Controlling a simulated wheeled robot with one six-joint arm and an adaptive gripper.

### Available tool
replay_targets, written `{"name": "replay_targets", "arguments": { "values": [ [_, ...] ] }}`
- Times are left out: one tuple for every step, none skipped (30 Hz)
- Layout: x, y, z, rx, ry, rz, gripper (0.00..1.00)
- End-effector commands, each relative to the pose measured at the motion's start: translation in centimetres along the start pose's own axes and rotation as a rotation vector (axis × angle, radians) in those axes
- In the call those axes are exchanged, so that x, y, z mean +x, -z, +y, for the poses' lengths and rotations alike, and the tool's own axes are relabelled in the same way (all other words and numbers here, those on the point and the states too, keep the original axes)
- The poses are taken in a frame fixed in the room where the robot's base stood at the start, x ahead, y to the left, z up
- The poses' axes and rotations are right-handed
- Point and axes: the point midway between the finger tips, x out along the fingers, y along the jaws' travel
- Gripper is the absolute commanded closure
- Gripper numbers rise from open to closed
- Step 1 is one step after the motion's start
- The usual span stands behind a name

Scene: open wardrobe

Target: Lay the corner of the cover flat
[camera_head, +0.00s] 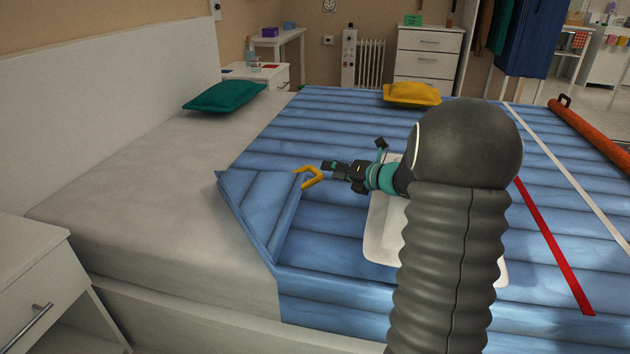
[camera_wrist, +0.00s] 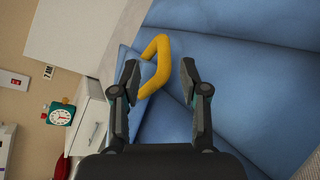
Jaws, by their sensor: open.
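A blue quilted cover (camera_head: 330,118) lies over most of the bed. A yellow loop handle (camera_head: 313,178) is fixed at the edge of the folded flap. My gripper (camera_head: 328,167) is just right of the loop and close to it. In the wrist view my gripper (camera_wrist: 158,75) is open, and the yellow loop (camera_wrist: 157,62) shows between and beyond its fingertips. Contact between the fingers and the loop cannot be told. My arm hides part of the cover.
A white tray (camera_head: 380,238) lies on the cover under my arm. A green pillow (camera_head: 224,97) and a yellow cushion (camera_head: 411,94) lie at the far side. An orange roll (camera_head: 592,128) lies at the right. The pale sheet (camera_head: 150,190) is clear on the left.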

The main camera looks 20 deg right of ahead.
Motion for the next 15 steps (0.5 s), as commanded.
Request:
{"name": "replay_targets", "arguments": {
  "values": [
    [0.4, 1.0, -1.1, 0.0, 0.0, 0.0, 0.56],
    [0.7, 1.1, -1.2, -0.001, -0.001, 0.001, 0.56],
    [1.6, 0.8, -0.8, -0.003, -0.003, 0.002, 0.56],
    [2.2, 0.9, -0.8, -0.003, -0.002, 0.003, 0.56],
    [2.8, 0.9, -0.8, -0.003, -0.002, 0.004, 0.56],
    [3.5, 0.8, -0.8, -0.003, -0.003, 0.003, 0.56],
    [4.0, 0.8, -0.8, -0.003, -0.002, 0.003, 0.56],
    [4.5, 0.8, -0.8, -0.002, -0.002, 0.003, 0.56],
    [5.0, 0.8, -0.7, -0.002, -0.002, 0.002, 0.56],
    [5.4, 0.8, -0.7, -0.002, -0.002, 0.002, 0.56],
    [5.8, 0.8, -0.7, -0.002, -0.002, 0.003, 0.56],
    [6.3, 0.7, -0.7, -0.002, -0.001, 0.003, 0.56],
    [6.6, 0.7, -0.7, -0.002, -0.001, 0.003, 0.56],
    [6.8, 0.7, -0.7, -0.003, -0.001, 0.002, 0.56],
    [7.1, 0.6, -0.6, -0.002, 0.0, 0.002, 0.56]
  ]
}}
